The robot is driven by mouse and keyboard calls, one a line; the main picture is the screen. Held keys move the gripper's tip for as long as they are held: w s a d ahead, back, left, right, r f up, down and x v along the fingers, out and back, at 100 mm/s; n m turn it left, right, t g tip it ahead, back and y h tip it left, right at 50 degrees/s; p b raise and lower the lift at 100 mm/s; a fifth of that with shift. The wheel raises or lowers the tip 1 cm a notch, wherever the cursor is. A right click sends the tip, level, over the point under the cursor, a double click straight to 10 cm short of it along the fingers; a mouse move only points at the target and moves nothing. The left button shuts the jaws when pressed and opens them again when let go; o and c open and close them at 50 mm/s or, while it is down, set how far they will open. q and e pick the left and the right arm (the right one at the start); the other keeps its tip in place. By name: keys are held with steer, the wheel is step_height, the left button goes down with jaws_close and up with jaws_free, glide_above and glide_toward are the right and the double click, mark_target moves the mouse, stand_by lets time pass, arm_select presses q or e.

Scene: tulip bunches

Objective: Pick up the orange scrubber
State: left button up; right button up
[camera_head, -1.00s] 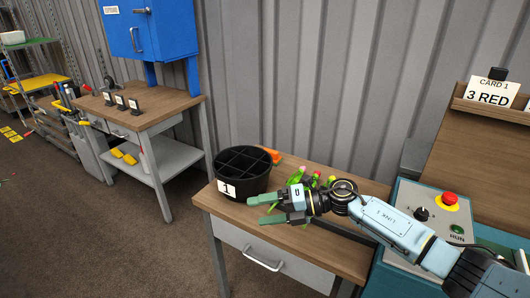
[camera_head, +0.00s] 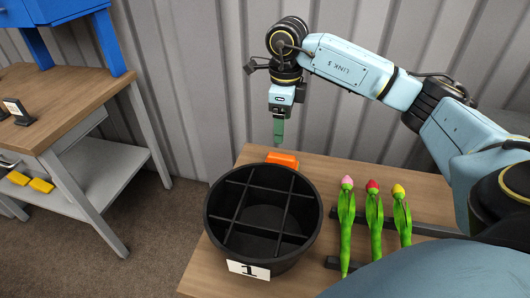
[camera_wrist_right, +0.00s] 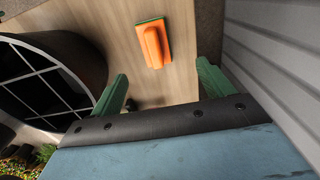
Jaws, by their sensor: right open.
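The orange scrubber (camera_head: 283,159) lies on the wooden table behind the black bucket, partly hidden by the bucket's rim in the head view. In the right wrist view the scrubber (camera_wrist_right: 153,46) shows whole, an orange handled block with a thin green edge. My right gripper (camera_head: 278,140) points down above the scrubber, fingers green. In the right wrist view the right gripper (camera_wrist_right: 160,85) is open and empty, with the scrubber ahead of the gap between its fingers and apart from them. My left gripper is not in view.
The black divided bucket (camera_head: 228,254) with a card "1" stands close to the scrubber; its wall (camera_wrist_right: 88,52) is beside one finger. Pink, red and yellow tulips (camera_head: 374,215) lie on a dark rack to the right. A corrugated wall (camera_head: 345,125) rises behind the table.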

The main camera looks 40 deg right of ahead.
mark_target(282, 156)
steer(key=f, duration=0.4)
steer(key=f+b, duration=0.1)
steer(key=f, duration=0.1)
steer(key=shift+s+f, duration=0.2)
steer(key=shift+s, duration=0.15)
steer(key=shift+a+f+b, duration=0.1)
steer(key=shift+f+b, duration=0.2)
steer(key=shift+f, duration=0.5)
steer(key=f, duration=0.2)
steer(key=f+b, duration=0.1)
steer(key=shift+s+a+f, duration=0.15)
steer(key=shift+a+f, duration=0.05)
steer(key=shift+a, duration=0.05)
steer(key=shift+f, duration=0.55)
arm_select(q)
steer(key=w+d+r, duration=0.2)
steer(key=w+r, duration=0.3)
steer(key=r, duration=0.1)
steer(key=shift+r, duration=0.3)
arm_select(e)
steer(key=c, duration=1.1)
